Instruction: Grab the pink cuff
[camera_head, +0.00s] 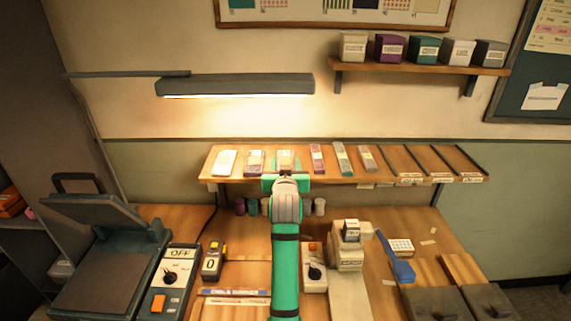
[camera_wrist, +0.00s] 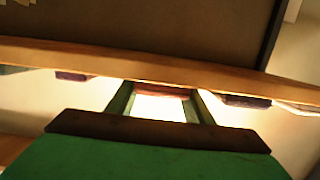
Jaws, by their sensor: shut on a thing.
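My gripper (camera_head: 285,178) is at the front edge of the wall shelf, shut on a salmon-pink item (camera_head: 285,157), which I take for the pink cuff. The cuff lies on the shelf in the row of flat packs, with its lower part hidden by my gripper. In the wrist view my two green fingers (camera_wrist: 160,106) stand on either side of it, and a reddish strip of the cuff (camera_wrist: 160,93) shows between them. A purple pack (camera_head: 254,160) lies to its left and a mauve pack (camera_head: 317,158) to its right, both apart from it.
The sloping wooden shelf (camera_head: 390,178) also holds a white pack (camera_head: 223,162), a green pack (camera_head: 342,158) and a grey pack (camera_head: 367,158). Its right bays are empty. A lamp (camera_head: 235,86) hangs above. Small spools, a switch box (camera_head: 314,268) and a beige device (camera_head: 346,247) stand below.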

